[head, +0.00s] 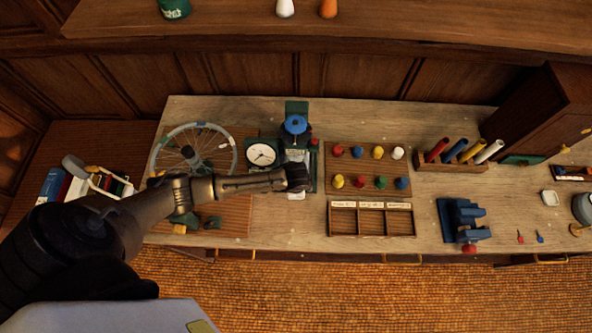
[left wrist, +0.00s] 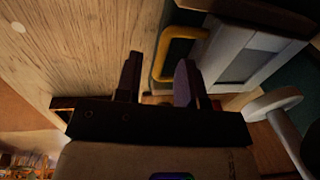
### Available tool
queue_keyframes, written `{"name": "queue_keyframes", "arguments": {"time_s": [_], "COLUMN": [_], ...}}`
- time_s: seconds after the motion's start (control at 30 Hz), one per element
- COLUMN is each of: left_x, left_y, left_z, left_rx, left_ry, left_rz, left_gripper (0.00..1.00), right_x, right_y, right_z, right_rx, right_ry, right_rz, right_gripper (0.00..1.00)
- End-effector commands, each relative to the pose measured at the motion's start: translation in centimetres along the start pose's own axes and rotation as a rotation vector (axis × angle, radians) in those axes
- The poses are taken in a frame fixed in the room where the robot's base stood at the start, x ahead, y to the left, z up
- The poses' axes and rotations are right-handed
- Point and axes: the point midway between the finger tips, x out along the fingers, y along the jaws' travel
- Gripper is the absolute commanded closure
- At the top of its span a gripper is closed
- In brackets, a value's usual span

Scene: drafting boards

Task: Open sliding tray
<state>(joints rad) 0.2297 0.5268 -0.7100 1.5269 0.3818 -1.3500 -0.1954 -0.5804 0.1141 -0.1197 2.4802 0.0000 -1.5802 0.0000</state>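My left arm reaches in from the left in the head view, with its dark left gripper (head: 298,178) over the front of a green device with a blue round top (head: 295,125). In the left wrist view the two dark fingers of the left gripper (left wrist: 158,72) stand apart with a gap between them. A yellow looped handle (left wrist: 178,33) lies just beyond the fingertips, close to the right finger; I cannot tell whether they touch. The handle adjoins a pale grey framed part (left wrist: 240,55), apparently the sliding tray. In the head view the gripper hides most of this area. My right gripper is not in view.
A dial (head: 262,154) and a spoked wheel (head: 192,150) stand left of the device. A peg board (head: 368,167) and a compartment box (head: 371,221) lie close on the right. A blue vise (head: 462,220) stands farther right. The bench front has some free room.

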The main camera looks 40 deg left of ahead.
Motion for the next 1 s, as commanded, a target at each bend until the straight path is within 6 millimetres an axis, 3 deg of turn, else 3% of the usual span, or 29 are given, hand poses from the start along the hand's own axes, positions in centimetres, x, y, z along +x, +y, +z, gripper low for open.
{"name": "queue_keyframes", "arguments": {"time_s": [0.4,0.77,1.0], "left_x": [0.43,0.42,0.41], "left_y": [-0.01,-0.01,-0.01], "left_z": [-0.01,0.01,0.0], "left_rx": [0.0,-0.001,0.0], "left_ry": [0.001,0.0,0.0], "left_rz": [0.0,0.0,0.0], "left_gripper": [0.65,0.99,1.0], "right_x": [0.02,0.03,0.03], "right_y": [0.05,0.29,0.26], "right_z": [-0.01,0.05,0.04], "right_rx": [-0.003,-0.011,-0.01], "right_ry": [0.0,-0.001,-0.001], "right_rz": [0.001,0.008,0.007], "right_gripper": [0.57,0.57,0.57]}}
